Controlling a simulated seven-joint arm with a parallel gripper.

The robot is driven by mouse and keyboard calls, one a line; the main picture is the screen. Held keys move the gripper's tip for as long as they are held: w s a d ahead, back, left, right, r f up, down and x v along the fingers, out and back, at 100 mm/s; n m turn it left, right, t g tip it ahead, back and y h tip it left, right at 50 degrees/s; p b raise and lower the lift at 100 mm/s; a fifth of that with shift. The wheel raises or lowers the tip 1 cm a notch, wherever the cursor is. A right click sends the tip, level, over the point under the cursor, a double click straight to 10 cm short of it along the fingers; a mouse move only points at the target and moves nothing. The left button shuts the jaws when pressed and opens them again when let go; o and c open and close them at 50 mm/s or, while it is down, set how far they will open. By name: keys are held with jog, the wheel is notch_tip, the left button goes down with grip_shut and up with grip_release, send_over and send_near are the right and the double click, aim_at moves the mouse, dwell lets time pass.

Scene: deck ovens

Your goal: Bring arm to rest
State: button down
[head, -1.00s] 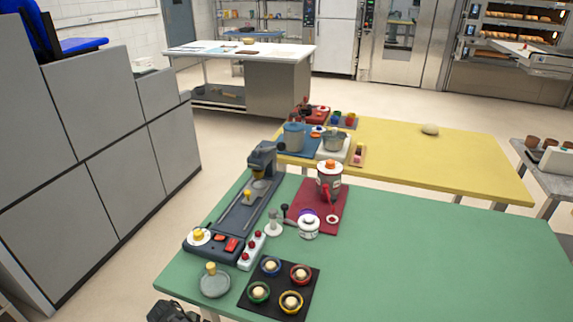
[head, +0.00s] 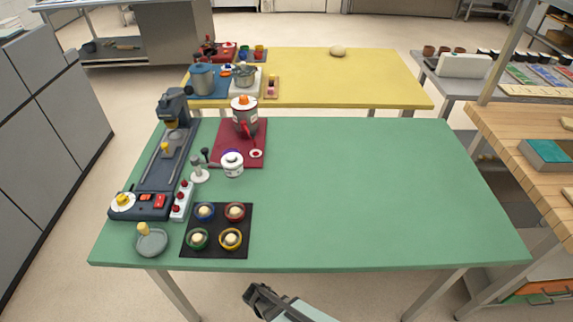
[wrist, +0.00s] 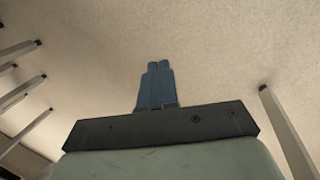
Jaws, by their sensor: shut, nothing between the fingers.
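My gripper (head: 259,297) shows at the bottom of the head view, below the front edge of the green table (head: 370,190) and apart from it. In the wrist view its two blue fingers (wrist: 157,82) lie side by side, shut with nothing between them. They stand over bare floor.
A black tray (head: 217,248) with several coloured bowls, a grey pan (head: 151,242) and a dark machine (head: 160,178) stand on the green table's left side. Its right half is clear. Table legs (wrist: 288,133) flank my gripper. A wooden bench (head: 510,135) stands at right.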

jog(key=s+d+r+m+g+y, duration=0.1)
jog(key=s+d+r+m+g, duration=0.2)
jog(key=s+d, duration=0.4)
jog(key=s+d+r+m+g+y, duration=0.1)
jog(key=s+d+r+m+g, duration=0.2)
jog(key=d, duration=1.2)
jog(key=s+m+g, duration=0.2)
jog(key=s, duration=0.3)
jog(key=shift+d+y, duration=0.25)
jog(key=shift+y, duration=0.15)
dwell(1.3)
